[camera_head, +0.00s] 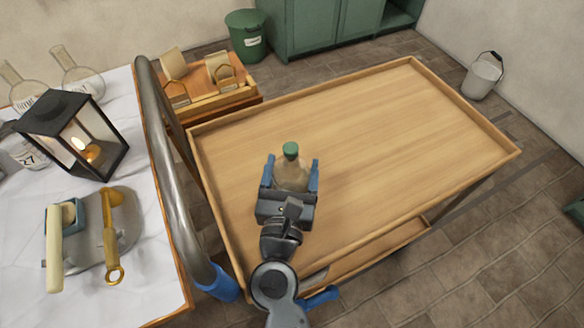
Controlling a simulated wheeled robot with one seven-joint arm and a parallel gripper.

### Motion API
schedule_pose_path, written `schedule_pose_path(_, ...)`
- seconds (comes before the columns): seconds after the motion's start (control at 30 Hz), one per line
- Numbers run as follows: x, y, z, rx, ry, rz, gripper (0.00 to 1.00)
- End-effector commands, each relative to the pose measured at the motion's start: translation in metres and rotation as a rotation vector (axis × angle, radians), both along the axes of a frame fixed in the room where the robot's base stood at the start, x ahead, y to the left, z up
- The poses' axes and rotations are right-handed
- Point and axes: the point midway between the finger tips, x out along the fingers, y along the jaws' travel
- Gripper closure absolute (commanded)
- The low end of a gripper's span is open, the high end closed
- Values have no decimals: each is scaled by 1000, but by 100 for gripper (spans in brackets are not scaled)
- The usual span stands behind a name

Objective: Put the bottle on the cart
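The bottle (291,172) is clear with a pale brownish tint and a green cap, and it looks upright. My gripper (290,180) has its blue-tipped fingers on either side of the bottle's body and looks shut on it. The cart (400,119) has a wooden top tray with a low rim and a lower shelf. My gripper and the bottle are over the left front part of the tray. The bottle's base is hidden by my gripper, so I cannot tell whether it touches the tray.
A white-topped table (150,270) at left holds a lantern (75,135), glass flasks (78,75) and tools. A grey curved rail (165,170) stands between table and cart. A green bin (246,40) and a bucket (482,78) are behind. The tray is otherwise bare.

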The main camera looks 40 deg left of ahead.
Motion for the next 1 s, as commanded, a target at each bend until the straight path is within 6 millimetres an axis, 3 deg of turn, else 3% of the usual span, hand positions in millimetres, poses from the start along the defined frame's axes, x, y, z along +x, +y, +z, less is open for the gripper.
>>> schedule_pose_path(0.27, 0, 0, -1, 0, 0, 0, 1)
schedule_pose_path(0.6, -2, -1, 3, -1, 1, 0, 0)
schedule_pose_path(1.0, -52, -36, 0, -1, 2, -1, 0)
